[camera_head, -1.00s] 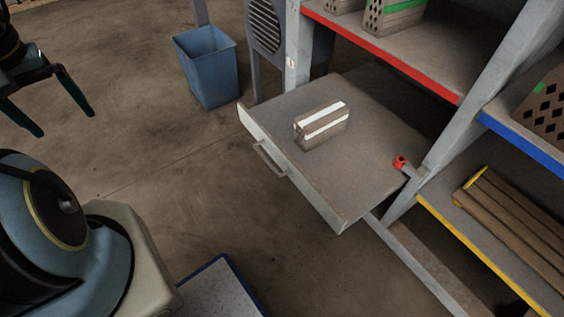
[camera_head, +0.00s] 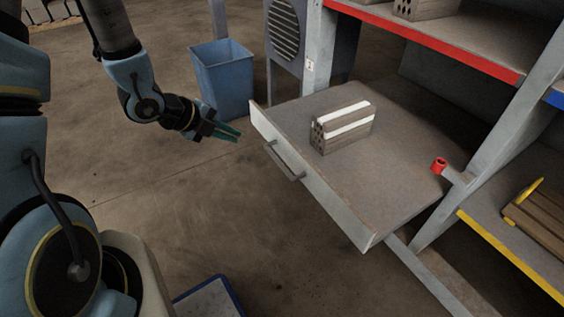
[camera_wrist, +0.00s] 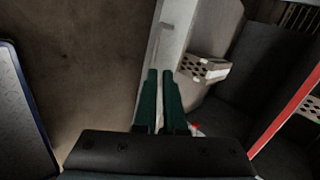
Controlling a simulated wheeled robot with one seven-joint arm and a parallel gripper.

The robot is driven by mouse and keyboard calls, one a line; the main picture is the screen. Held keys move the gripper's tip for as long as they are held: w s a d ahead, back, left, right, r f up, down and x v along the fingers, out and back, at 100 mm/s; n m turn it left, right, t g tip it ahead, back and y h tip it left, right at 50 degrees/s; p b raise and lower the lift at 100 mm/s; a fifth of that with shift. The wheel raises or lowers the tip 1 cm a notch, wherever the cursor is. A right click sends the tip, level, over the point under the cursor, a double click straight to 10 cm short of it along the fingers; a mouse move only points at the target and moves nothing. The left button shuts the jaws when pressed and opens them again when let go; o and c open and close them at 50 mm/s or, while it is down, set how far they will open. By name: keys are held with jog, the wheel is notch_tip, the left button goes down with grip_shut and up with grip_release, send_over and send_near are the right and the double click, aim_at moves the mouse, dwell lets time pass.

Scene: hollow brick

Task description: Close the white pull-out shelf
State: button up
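The white pull-out shelf (camera_head: 330,205) is pulled out from the rack, its grey top showing and its white front facing lower left. A bar handle (camera_head: 283,162) is on that front; it also shows ahead of the fingertips in the wrist view (camera_wrist: 154,45). A hollow brick (camera_head: 342,128) with white bands lies on the shelf. My gripper (camera_head: 239,136) is in the air to the left of the shelf front, apart from the handle. Its green fingers (camera_wrist: 160,72) are a narrow gap apart, with nothing seen between them.
A blue bin (camera_head: 224,80) stands behind my gripper, beside a grey vented unit (camera_head: 285,35). A rack post (camera_head: 490,130) and a red cylindrical piece (camera_head: 439,165) are by the shelf's right side. A blue-edged platform (camera_head: 210,300) is at the bottom. Floor before the shelf is clear.

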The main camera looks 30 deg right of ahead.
jog(key=s+d+m, duration=0.1)
jog(key=s+f+m+g, duration=0.1)
jog(key=shift+s+d+f+h, duration=0.3)
jog(key=shift+d, duration=0.1)
grip_shut()
send_near(291, 149)
jog(key=x, duration=0.5)
jog(key=shift+a+f+b, duration=0.3)
jog(key=shift+a+f, duration=0.05)
jog(key=shift+d, duration=0.7)
